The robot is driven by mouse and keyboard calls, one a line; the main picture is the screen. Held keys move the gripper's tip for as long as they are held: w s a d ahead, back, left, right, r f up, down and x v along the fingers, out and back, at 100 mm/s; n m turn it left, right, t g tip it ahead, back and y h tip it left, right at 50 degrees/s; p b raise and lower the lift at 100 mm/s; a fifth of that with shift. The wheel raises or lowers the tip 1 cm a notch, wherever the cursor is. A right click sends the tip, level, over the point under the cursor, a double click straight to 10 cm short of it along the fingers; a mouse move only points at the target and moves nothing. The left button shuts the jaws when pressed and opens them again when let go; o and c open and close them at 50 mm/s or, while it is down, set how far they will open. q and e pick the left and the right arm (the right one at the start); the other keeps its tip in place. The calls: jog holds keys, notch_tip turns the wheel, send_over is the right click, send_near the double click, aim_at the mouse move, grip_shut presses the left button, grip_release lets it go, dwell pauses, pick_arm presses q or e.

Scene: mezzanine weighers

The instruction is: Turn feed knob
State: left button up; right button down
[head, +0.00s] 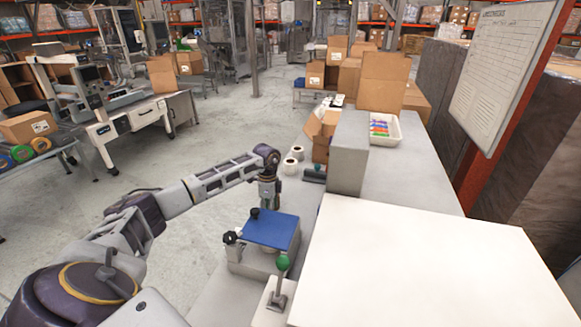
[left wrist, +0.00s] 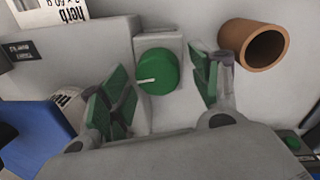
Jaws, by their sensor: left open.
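The feed knob is a round green knob (left wrist: 158,72) with a white pointer line, on a light grey panel in the left wrist view. The line points left, slightly downward. My left gripper (left wrist: 158,88) is open, with one green-padded finger on each side of the knob and a visible gap on both sides. I cannot tell how deep the fingertips reach. In the head view the left gripper (head: 268,200) points down behind the blue-topped machine (head: 270,230); the knob cannot be made out there. My right gripper is not in view.
A brown cardboard tube (left wrist: 252,46) is right of the knob. A green-ball lever (head: 283,264) and a black knob (head: 231,238) stand by the blue plate. A grey block (head: 348,155) and a white tray (head: 398,130) are beyond. A bare white surface (head: 430,265) is at right.

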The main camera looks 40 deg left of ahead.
pick_arm(q)
jog(key=shift+n, duration=2)
jog(key=shift+a+r, duration=0.1)
jog(key=shift+r, duration=0.25)
notch_tip(320, 180, up, 13)
jog(key=b, duration=0.2)
jog(key=w+d+r+m+t+h, duration=0.2)
jog(key=w+d+m+t+h, duration=0.1)
jog(key=w+m, duration=0.5)
jog(key=shift+w+d+m+t, duration=0.25)
jog(key=shift+d+m+t, duration=0.4)
jog(key=shift+m, duration=0.75)
jog(key=shift+a+r, duration=0.1)
jog(key=shift+a, duration=0.1)
